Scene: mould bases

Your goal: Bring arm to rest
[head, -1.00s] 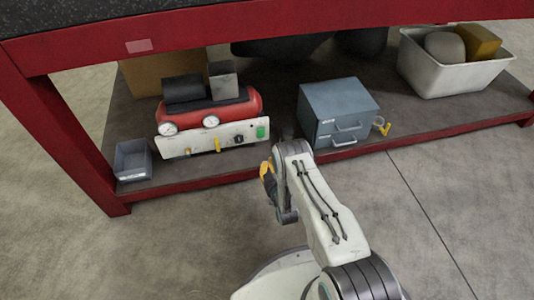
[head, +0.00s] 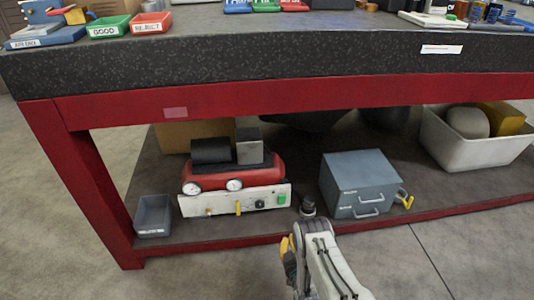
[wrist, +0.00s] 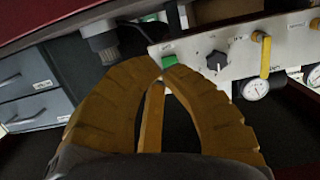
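My gripper (head: 287,262) shows in the head view as a small yellow part at the lower middle, beside my white arm and in front of the bench's lower shelf. In the wrist view my gripper (wrist: 161,69) has two ribbed yellow-brown fingers that curve in and meet at their tips. I see nothing held between the tips. A thin yellow bar shows in the gap between the fingers; I cannot tell what it belongs to. My arm is folded low, and its lower part is cut off by the picture's bottom edge.
The red bench frame (head: 300,94) spans the view. On its lower shelf (head: 400,215) are a red compressor (head: 233,177), a grey-blue drawer box (head: 362,184), a small grey bin (head: 153,215) and a white tub (head: 470,152). Green (head: 110,26) and red trays (head: 152,22) stand on top. Floor in front is clear.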

